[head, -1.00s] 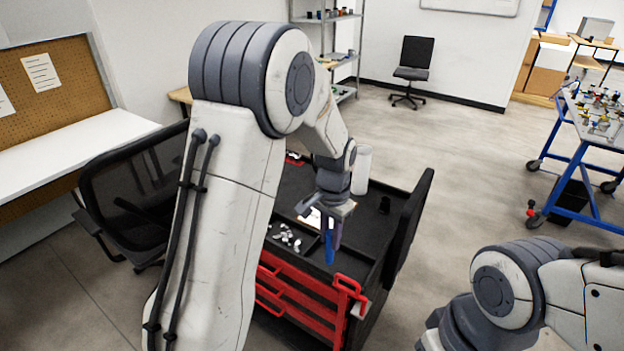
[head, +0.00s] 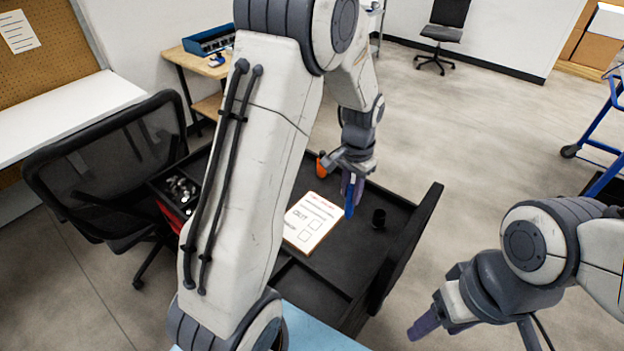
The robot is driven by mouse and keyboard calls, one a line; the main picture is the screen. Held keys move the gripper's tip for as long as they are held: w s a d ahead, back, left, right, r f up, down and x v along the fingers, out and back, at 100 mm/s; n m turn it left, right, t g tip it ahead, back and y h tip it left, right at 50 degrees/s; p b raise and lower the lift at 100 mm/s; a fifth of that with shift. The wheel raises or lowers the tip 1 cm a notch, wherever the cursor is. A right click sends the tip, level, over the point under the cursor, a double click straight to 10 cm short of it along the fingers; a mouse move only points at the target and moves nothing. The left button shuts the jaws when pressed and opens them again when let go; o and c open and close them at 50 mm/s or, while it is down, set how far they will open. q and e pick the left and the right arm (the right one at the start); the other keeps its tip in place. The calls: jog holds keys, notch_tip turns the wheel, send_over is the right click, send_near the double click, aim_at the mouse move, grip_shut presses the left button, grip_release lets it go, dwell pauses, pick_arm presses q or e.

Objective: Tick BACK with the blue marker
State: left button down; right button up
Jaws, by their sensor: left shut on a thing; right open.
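My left gripper (head: 350,188) is shut on the blue marker (head: 350,204), which points down over the black top of the tool cart, right of the card. The card (head: 311,222) lies on the cart with red and black print and two boxes. One line reads OUT; the lower line is too small to read surely, and part of the card's left side is near my arm. I cannot tell whether the marker tip touches anything. My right gripper (head: 425,328) is at the lower right, off the cart, open and empty.
The cart's raised black side panel (head: 408,255) stands at the right. A small black cup (head: 379,218) stands near the marker. An orange object (head: 321,164) is behind the card. A compartment (head: 180,190) holds small metal parts. An office chair (head: 105,165) stands left.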

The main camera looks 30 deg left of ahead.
pick_arm(q)
jog(key=s+a+f+n+p, duration=0.3)
jog(key=s+a+n+p, duration=0.1)
jog(key=a+p, duration=0.7)
notch_tip(320, 180, down, 6)
jog(key=b, duration=0.4)
jog(key=shift+s+d, duration=0.15)
jog(key=shift+f+b, duration=0.65)
jog(key=shift+f, duration=0.05)
dwell(1.3)
jog(key=shift+r, duration=0.1)
notch_tip(320, 180, up, 7)
jog(key=p, duration=0.5)
jog(key=shift+s, duration=0.1)
dwell(0.6)
